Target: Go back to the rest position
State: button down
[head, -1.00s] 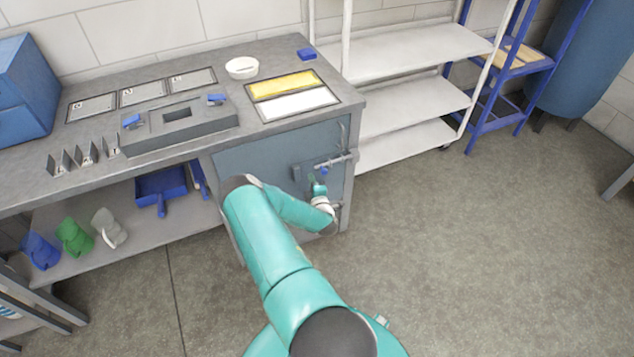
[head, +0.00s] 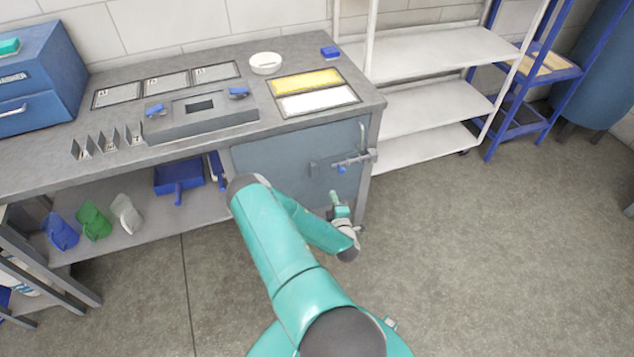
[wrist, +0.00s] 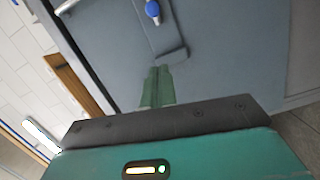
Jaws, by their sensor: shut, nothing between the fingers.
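My gripper (head: 334,196) is in front of the grey cabinet door (head: 285,160) under the bench, just below the door's bolt latch (head: 352,160). In the wrist view my gripper (wrist: 158,70) has its green fingers together with nothing between them, pointing at the cabinet door (wrist: 215,60). The blue latch knob (wrist: 152,10) is beyond the fingertips, apart from them. The door looks closed. My teal arm is folded, with its elbow toward the bench.
The grey bench (head: 225,65) carries a blue drawer box (head: 45,75), a slotted fixture (head: 200,112) and a yellow-and-white panel (head: 312,92). A white rack (head: 430,50) stands right of the bench. The floor at right is clear.

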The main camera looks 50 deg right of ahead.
jog(key=w+a+r+m+g, duration=0.4)
jog(key=w+r+m, duration=0.4)
jog(key=w+r, duration=0.55)
jog(key=w+a+r+m+y, duration=0.1)
jog(key=w+a+r+y, duration=0.2)
jog(key=a+r, duration=0.5)
jog(key=w+a+r+m+y, duration=0.1)
jog(key=w+a+r+y, duration=0.15)
jog(key=a+r, duration=0.55)
jog(key=s+a+r+g+y, duration=0.1)
jog(key=s+a+r+y, duration=0.55)
jog(key=a+r, duration=0.8)
jog(key=s+a+r+n+g, duration=0.1)
jog(key=s+a, duration=0.4)
jog(key=s, duration=0.5)
jog(key=s+a+r+n+g, duration=0.1)
jog(key=s+a+r, duration=0.2)
jog(key=s, duration=0.6)
jog(key=a, duration=0.2)
jog(key=shift+s+a+r+g, duration=0.15)
jog(key=shift+s+a+g, duration=0.15)
jog(key=shift+s+a, duration=0.1)
